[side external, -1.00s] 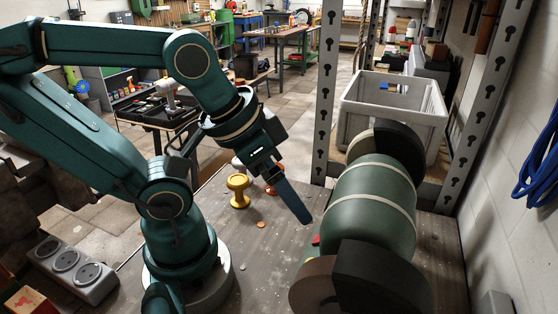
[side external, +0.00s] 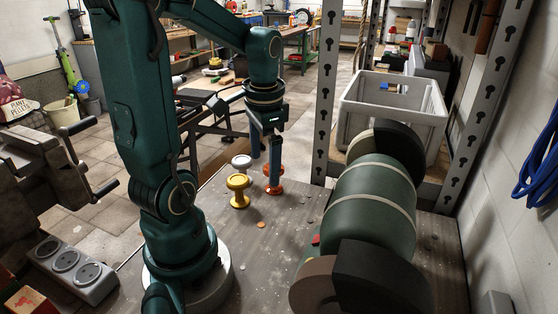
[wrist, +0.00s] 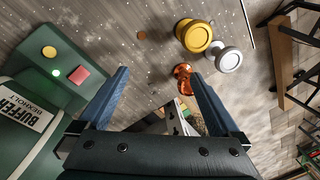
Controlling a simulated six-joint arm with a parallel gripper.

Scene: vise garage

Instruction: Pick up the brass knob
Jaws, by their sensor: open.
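The brass knob (side external: 238,190) stands upright on the workbench (side external: 262,258), free of my gripper. In the wrist view the brass knob (wrist: 193,36) is at the upper middle right, beyond the fingertips. A silver knob (side external: 241,160) stands just behind it, and a copper knob (side external: 274,187) to its right. The wrist view shows the silver knob (wrist: 229,60) and copper knob (wrist: 183,76) too. My gripper (side external: 264,168) points down, open and empty, nearest the copper knob. In the side view one finger overlaps the copper knob; whether they touch I cannot tell. Both blue fingers (wrist: 160,74) show in the wrist view.
A green bench buffer (side external: 372,205) with dark wheels stands to the right. A grey crate (side external: 395,105) is on the shelf behind. A grey socket block (side external: 70,265) is at front left. A small copper disc (side external: 261,225) lies on the bench; the bench front is mostly clear.

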